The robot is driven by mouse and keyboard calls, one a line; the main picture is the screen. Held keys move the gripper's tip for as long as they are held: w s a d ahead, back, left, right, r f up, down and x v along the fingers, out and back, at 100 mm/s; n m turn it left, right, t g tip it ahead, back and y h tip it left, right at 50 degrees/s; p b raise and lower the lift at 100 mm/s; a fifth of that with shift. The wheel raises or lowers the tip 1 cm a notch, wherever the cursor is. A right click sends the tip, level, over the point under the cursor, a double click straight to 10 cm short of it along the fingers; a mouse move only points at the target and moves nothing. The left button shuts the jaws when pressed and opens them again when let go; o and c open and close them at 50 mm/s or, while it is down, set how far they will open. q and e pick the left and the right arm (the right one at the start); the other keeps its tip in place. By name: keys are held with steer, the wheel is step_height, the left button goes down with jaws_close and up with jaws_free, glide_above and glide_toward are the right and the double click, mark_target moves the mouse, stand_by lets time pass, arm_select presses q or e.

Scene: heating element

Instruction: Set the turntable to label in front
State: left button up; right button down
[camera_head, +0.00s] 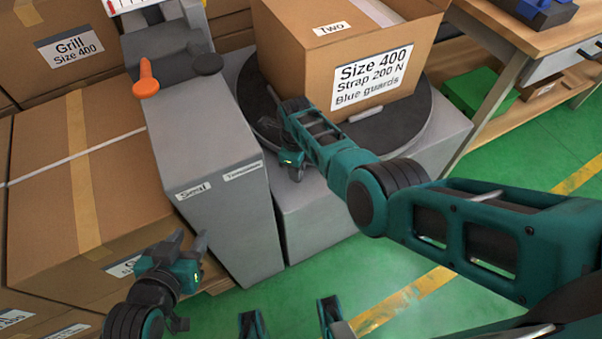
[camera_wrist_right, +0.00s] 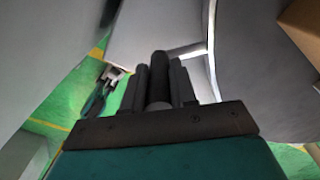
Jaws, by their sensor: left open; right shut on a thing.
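The round dark turntable (camera_head: 418,128) sits on a grey base. It carries an open cardboard box (camera_head: 290,55) whose white label (camera_head: 371,76), reading "Size 400 Strap 200 N Blue guards", faces toward me and slightly right. My right gripper (camera_head: 293,172) is at the turntable's near left edge, its fingertips mostly hidden by its own wrist. In the right wrist view it is shut on a dark upright cylinder (camera_wrist_right: 158,82), which looks like a turntable handle. My left gripper (camera_head: 190,242) is open and empty, low in front of the grey cabinet.
A grey cabinet (camera_head: 215,140) with an orange-knobbed lever (camera_head: 146,79) stands left of the turntable. Large cartons (camera_head: 50,190) are stacked at the left. A wooden workbench (camera_head: 535,50) stands at the right, with a green box (camera_head: 478,95) beneath.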

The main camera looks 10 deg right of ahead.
steer(key=shift+w+a+r, duration=0.15)
steer(key=shift+w+a, duration=0.05)
steer(key=shift+a, duration=0.3)
steer(key=c, duration=1.3)
jaws_free()
steer(key=shift+o, duration=0.9)
steer(key=shift+a, duration=0.1)
steer(key=shift+o, duration=1.1)
steer(key=shift+d, duration=0.2)
